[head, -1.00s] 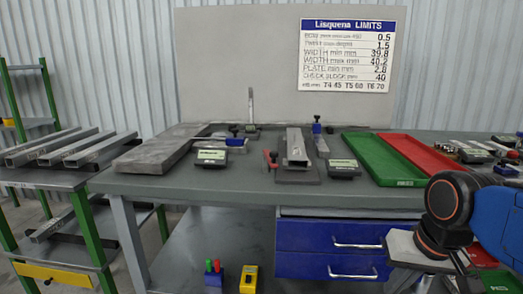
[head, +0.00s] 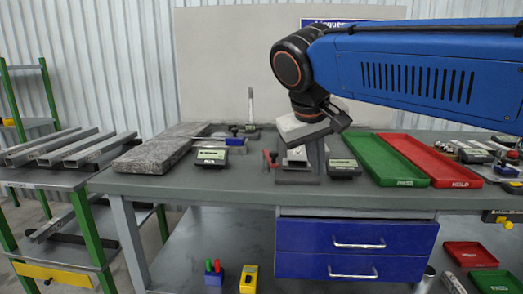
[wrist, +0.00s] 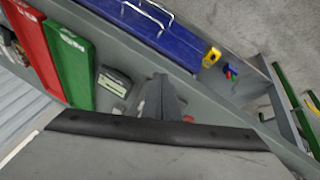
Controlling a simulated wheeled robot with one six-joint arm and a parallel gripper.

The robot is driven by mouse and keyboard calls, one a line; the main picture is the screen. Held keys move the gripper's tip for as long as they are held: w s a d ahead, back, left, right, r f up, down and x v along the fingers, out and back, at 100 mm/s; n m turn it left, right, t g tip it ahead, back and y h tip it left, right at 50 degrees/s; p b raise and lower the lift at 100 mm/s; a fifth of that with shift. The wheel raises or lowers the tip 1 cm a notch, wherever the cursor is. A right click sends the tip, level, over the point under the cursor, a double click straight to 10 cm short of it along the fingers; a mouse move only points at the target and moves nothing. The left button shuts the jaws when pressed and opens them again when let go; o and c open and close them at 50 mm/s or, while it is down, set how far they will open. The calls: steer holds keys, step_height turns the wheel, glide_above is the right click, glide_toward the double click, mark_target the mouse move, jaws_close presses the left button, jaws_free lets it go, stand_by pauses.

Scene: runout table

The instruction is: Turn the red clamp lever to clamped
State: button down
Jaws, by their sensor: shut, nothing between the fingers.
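The red clamp lever (head: 269,157) stands at the left end of a small dark fixture (head: 290,179) on the grey table. A grey metal channel (head: 297,155) sits in the fixture, partly hidden behind my gripper. My gripper (head: 316,176) points down over the right part of the fixture, to the right of the lever. Its fingers are shut with nothing between them. I cannot tell whether they touch the channel. In the wrist view my gripper (wrist: 162,80) shows as a grey wedge, and a small red bit (wrist: 188,118) shows beside it, possibly the lever.
A black display box (head: 344,168) stands right of the fixture and another (head: 210,157) left. Green (head: 385,160) and red (head: 432,161) trays lie to the right. A thick stone plate (head: 160,150) lies at the left. The table's front strip is clear.

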steer(key=t, duration=0.1)
glide_toward(270, 153)
steer(key=s+d+f, duration=0.2)
steer(key=s+f, duration=0.1)
steer(key=s+a+r+t, duration=0.1)
steer(key=a+r, duration=0.3)
steer(key=a, duration=0.4)
steer(key=w+d+f, duration=0.5)
steer(key=w+f, duration=0.1)
steer(key=f, duration=0.2)
steer(key=shift+w+d+h, duration=0.4)
steer(key=shift+d+n, duration=0.1)
steer(key=shift+n, duration=0.2)
